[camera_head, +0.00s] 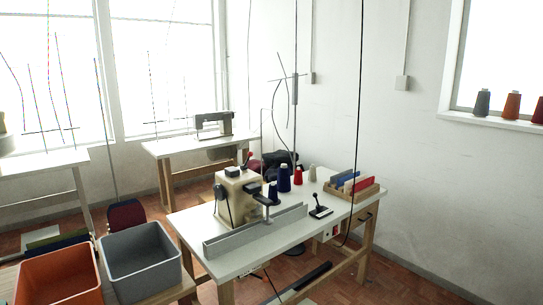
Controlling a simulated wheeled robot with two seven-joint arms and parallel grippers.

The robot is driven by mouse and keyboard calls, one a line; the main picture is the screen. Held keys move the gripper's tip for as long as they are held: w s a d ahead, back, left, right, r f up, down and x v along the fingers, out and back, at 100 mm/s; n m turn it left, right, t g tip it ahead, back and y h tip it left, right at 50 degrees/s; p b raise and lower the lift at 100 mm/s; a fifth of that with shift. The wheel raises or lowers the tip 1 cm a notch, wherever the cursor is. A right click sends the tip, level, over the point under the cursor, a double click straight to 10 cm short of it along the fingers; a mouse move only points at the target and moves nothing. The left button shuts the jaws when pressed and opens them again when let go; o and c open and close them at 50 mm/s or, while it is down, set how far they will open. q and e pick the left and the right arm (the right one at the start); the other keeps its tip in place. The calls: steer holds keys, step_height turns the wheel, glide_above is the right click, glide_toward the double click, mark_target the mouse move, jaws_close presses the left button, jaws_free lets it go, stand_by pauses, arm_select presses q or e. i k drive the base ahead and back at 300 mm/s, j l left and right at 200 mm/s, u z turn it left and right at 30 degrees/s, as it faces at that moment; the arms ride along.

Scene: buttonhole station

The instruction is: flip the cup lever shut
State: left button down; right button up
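A small black lever (317,201) stands up from a dark flat base (320,212) on the white table (270,249), right of the sewing machine. The cream buttonhole machine (237,192) stands at the table's left part. A short lever with a red knob (249,155) shows at the top of the machine. I cannot tell which of these is the cup lever, or whether either is open or shut. Neither of my grippers is in view.
A long grey rail (258,232) runs along the table's front. Thread cones, a blue one (284,180) among them, stand behind the lever. A wooden rack (352,196) holds coloured pieces at right. Grey (140,262) and orange (58,281) bins stand at left.

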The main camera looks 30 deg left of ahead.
mark_target(250, 154)
steer(key=i+j, duration=0.4)
steer(key=j, duration=0.15)
steer(key=i+j, duration=0.4)
steer(key=j, duration=0.2)
